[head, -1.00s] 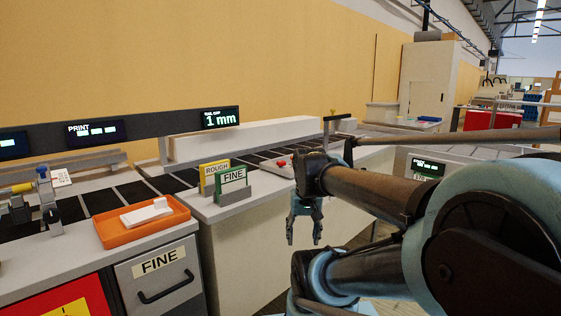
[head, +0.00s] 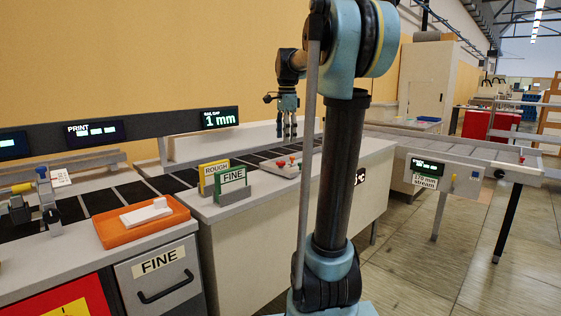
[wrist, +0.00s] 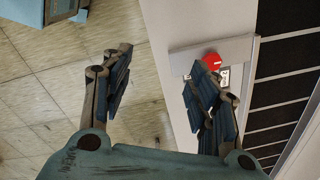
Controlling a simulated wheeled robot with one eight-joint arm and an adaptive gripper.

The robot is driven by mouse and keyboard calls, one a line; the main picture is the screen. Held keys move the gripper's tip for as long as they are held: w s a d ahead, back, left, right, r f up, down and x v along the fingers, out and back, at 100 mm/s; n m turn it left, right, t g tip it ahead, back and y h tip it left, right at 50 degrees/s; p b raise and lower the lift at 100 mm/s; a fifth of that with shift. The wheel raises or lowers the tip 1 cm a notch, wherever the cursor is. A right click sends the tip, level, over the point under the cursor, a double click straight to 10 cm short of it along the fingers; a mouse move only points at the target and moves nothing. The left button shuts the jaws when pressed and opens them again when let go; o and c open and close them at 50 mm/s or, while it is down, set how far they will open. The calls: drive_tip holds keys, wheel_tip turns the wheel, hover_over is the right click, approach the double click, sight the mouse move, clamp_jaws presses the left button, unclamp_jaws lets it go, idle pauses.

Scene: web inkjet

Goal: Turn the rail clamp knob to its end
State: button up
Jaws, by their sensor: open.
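My gripper (head: 289,138) hangs with its fingers pointing down in the head view, in front of the long pale rail (head: 258,135) on the back bench. In the wrist view my gripper (wrist: 160,66) is open, with nothing between its spread fingers. I cannot make out the rail clamp knob in either current view; my raised arm covers the right end of the rail. The display (head: 220,117) above the rail reads 1 mm.
A control box (head: 283,170) with red buttons sits on the bench below my gripper; a red button (wrist: 212,61) shows by the right finger. ROUGH and FINE cards (head: 233,180) and an orange tray (head: 113,233) stand left.

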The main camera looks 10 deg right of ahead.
drive_tip(key=w+r+m, duration=0.4)
drive_tip(key=w+m, duration=0.2)
drive_tip(key=w, duration=0.7)
approach(281, 161)
drive_tip(key=shift+g, duration=0.3)
drive_tip(key=f, duration=0.5)
drive_tip(key=w+f, duration=0.1)
drive_tip(key=f, duration=0.2)
drive_tip(key=shift+f, duration=0.3)
drive_tip(key=c, duration=1.1)
